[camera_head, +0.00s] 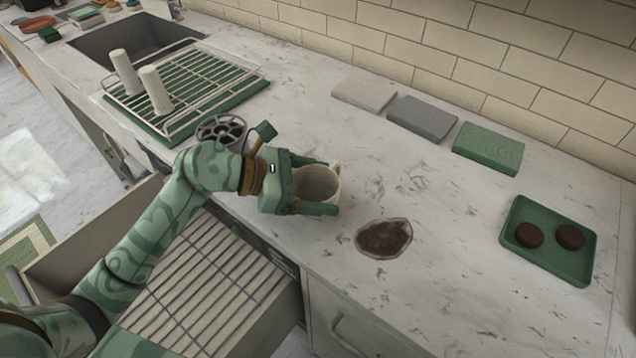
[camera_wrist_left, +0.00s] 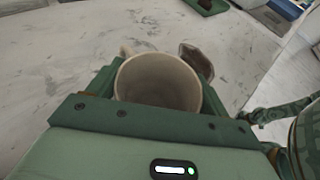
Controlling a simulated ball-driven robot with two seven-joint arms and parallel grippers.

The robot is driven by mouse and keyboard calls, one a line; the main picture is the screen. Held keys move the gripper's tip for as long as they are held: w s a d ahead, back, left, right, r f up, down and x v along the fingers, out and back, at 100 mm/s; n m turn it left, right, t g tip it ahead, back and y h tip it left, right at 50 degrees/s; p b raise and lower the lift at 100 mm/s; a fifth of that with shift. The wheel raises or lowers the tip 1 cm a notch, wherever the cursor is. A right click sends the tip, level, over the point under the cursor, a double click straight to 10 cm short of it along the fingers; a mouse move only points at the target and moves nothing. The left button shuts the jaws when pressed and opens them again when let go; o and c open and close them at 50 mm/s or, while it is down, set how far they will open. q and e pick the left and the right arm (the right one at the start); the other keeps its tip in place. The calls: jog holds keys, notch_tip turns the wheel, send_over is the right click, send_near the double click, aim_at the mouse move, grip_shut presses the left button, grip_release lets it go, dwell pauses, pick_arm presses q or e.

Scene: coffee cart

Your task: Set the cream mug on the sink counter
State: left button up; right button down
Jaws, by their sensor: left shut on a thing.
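The cream mug (camera_head: 317,184) is upright at the marble sink counter (camera_head: 400,180), near its front edge. My left gripper (camera_head: 326,186) is shut on the mug, with one finger on each side of it. The mug's open top faces up and looks empty, and its handle is on the far side. In the left wrist view the mug (camera_wrist_left: 158,82) sits between the green fingers. I cannot tell whether its base touches the counter.
A brown spill (camera_head: 384,238) lies right of the mug. A green tray (camera_head: 557,262) with two dark pucks is at the right. Folded cloths (camera_head: 425,117) lie along the wall. A dish rack (camera_head: 205,75) with two cups stands left, beside the sink (camera_head: 130,45). An open drawer (camera_head: 215,275) is below.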

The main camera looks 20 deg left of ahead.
pick_arm(q)
jog(key=o, duration=1.2)
jog(key=shift+a+r, duration=0.15)
jog(key=shift+r, duration=0.1)
jog(key=p+v, duration=0.1)
jog(key=v, duration=1)
jog(key=shift+s+a, duration=0.2)
jog(key=shift+a, duration=0.1)
